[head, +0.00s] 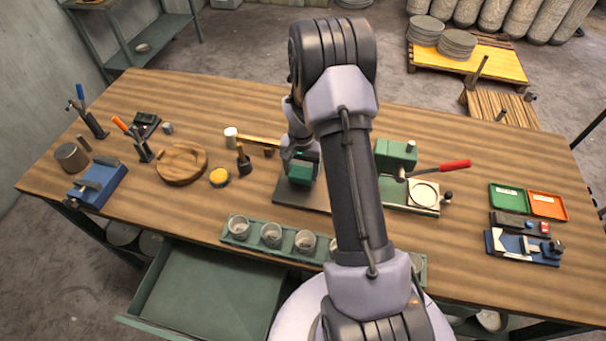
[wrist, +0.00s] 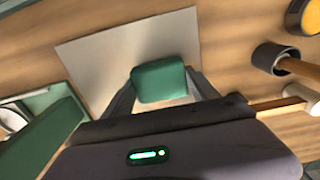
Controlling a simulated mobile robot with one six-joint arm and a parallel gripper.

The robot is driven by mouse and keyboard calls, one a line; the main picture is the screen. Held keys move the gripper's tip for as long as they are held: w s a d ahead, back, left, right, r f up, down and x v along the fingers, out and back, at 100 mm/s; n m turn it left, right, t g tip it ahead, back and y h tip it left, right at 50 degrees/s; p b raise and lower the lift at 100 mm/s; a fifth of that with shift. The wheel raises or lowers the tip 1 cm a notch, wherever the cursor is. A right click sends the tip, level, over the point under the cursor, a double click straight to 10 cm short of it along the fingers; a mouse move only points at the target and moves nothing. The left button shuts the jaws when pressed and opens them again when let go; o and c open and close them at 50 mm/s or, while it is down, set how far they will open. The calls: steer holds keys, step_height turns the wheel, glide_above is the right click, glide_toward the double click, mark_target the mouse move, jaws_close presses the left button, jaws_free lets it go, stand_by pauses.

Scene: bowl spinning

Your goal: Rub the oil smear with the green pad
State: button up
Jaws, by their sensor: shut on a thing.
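The green pad (wrist: 160,81) is held between the two fingers of my gripper (wrist: 162,90) in the wrist view. In the head view the pad (head: 300,173) shows just left of my arm. My gripper (head: 300,158) is shut on it, partly hidden by my arm. Pad and gripper are over a flat grey plate (wrist: 95,62), whose left part also shows in the head view (head: 290,195). I cannot tell whether the pad touches the plate. I cannot make out an oil smear; the pad or my arm may hide it.
A green press with a red handle (head: 455,165) stands right of my arm. A green rack (head: 240,229) with several cups lies in front of the plate. A yellow-topped tin (head: 220,177) and a dark holder with a wooden handle (head: 243,162) stand to the left. An open drawer (head: 205,295) juts out in front.

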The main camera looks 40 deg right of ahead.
mark_target(302, 172)
steer(key=shift+s+d+r, duration=0.1)
steer(key=shift+s+r, duration=0.15)
steer(key=shift+r, duration=0.35)
step_height(302, 172, up, 2)
steer(key=shift+w+r+p, duration=0.1)
steer(key=shift+w+p, duration=0.05)
steer(key=shift+p, duration=0.7)
steer(key=shift+r+p, duration=0.65)
steer(key=shift+r, duration=0.45)
